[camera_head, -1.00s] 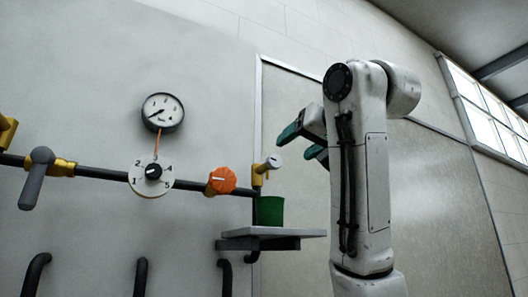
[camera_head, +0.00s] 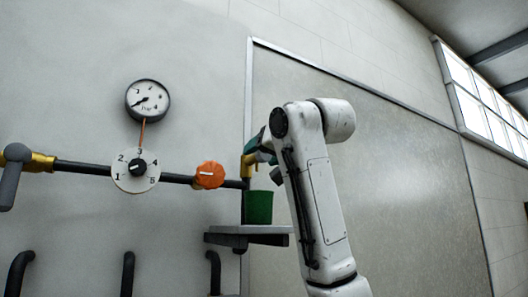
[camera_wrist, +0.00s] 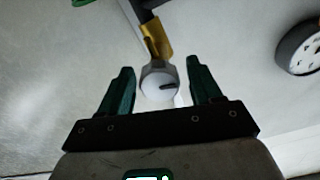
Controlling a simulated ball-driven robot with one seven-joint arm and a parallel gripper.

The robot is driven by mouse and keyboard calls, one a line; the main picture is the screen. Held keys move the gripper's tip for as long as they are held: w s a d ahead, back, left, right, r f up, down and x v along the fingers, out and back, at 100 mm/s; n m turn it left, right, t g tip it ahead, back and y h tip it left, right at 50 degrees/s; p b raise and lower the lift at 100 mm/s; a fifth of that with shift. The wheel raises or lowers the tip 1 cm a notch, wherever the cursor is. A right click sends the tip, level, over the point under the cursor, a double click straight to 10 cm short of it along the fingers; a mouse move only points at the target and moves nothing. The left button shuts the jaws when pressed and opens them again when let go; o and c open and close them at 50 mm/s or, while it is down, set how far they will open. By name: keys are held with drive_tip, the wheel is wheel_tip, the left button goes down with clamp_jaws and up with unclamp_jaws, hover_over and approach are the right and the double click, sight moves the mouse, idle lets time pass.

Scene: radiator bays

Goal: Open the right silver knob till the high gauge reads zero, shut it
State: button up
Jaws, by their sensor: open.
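The silver knob (camera_wrist: 159,84), round with a dark slot, sits on a yellow valve (camera_wrist: 155,38) in the wrist view. My gripper (camera_wrist: 160,80) is open, with one green finger on each side of the knob; gaps show, and I see no clear contact. In the head view my gripper (camera_head: 262,148) is at the valve (camera_head: 248,166) and hides the knob. A round white gauge (camera_head: 148,100) hangs on the wall to the left, its needle pointing to the lower left. It shows partly in the wrist view (camera_wrist: 304,48).
A green cup (camera_head: 258,207) stands on a small shelf (camera_head: 247,235) below the valve. Left along the dark pipe are an orange knob (camera_head: 209,175), a numbered dial (camera_head: 136,170) and a grey lever handle (camera_head: 12,180). Right of my arm the wall is clear.

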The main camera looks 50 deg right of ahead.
drive_tip(key=c, duration=1)
drive_tip(key=shift+n, duration=1.5)
drive_tip(key=o, duration=1)
drive_tip(key=b+v, duration=0.4)
drive_tip(key=v, duration=0.6)
drive_tip(key=shift+s+a, duration=0.15)
drive_tip(key=shift+s, duration=0.2)
